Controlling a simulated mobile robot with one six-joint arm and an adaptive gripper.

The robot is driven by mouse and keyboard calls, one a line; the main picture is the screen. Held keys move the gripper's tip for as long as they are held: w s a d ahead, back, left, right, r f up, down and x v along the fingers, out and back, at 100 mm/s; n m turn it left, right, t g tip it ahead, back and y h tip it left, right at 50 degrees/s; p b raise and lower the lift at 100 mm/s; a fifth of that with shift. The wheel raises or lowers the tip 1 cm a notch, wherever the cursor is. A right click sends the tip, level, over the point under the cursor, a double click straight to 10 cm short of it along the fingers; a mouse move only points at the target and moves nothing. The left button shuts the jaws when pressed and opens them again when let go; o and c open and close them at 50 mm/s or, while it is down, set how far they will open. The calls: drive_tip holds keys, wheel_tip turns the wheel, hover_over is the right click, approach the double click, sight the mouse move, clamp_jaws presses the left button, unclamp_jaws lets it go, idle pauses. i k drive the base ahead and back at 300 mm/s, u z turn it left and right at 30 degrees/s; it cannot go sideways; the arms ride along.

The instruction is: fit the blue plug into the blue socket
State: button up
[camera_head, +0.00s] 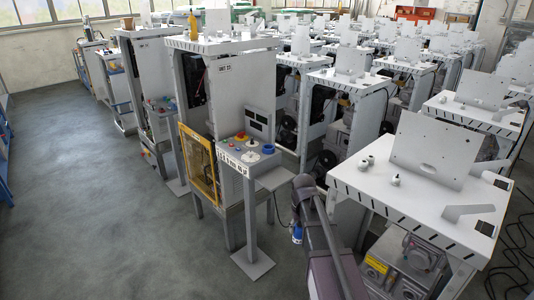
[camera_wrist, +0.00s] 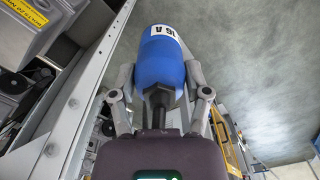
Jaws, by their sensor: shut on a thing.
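The blue plug (camera_wrist: 161,66) is held between the two fingers of my gripper (camera_wrist: 162,80) in the wrist view. A white label reading "16 A" is at its far end. In the head view the plug (camera_head: 297,234) hangs below my gripper (camera_head: 298,222), lower than the panel top and to its right. A round blue fitting, which looks like the blue socket (camera_head: 268,149), sits on the right of the tilted panel (camera_head: 232,150) of a pedestal. The plug and this socket are well apart. The socket does not show clearly in the wrist view.
The pedestal stands before a frame with a yellow-edged door (camera_head: 199,165). A white-topped frame (camera_head: 420,205) stands close to my arm's right. Open floor (camera_head: 90,190) lies at left.

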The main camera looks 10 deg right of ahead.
sight(265, 169)
drive_tip(key=u, duration=2.15)
drive_tip(key=i, duration=1.4)
drive_tip(key=z, duration=0.05)
